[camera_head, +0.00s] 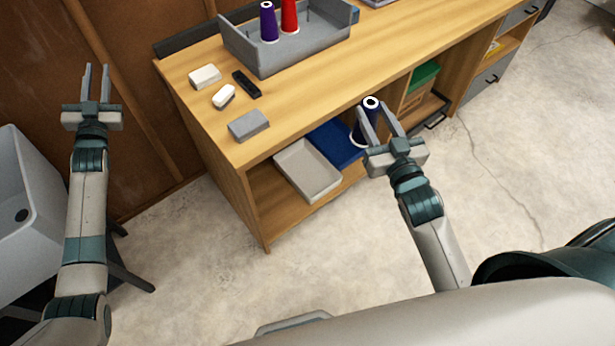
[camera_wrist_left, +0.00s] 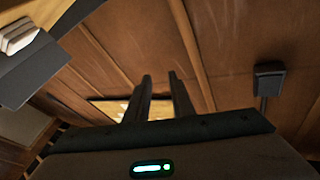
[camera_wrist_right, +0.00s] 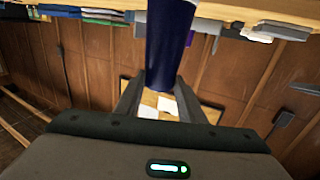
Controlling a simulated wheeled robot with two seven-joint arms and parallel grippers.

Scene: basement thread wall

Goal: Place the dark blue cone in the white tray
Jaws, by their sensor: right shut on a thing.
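The dark blue cone (camera_head: 370,115) is held between the fingers of my right gripper (camera_head: 373,110), in front of the workbench's open shelf. Its pale top faces up in the head view. In the right wrist view the cone (camera_wrist_right: 169,45) stands between the two fingers, its upper part cut off by the frame. The white tray (camera_head: 307,170), pale and empty, sits on the lower shelf, left of the cone. My left gripper (camera_head: 96,72) is open and empty at the far left, by the brown wall; its fingers show apart in the left wrist view (camera_wrist_left: 160,80).
A blue tray (camera_head: 336,142) lies beside the white tray. The benchtop (camera_head: 200,117) overhangs the shelf. On it stand a grey bin (camera_head: 290,55) with purple and red cones and several small blocks. A grey sink (camera_head: 35,215) is at left. The floor in front is clear.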

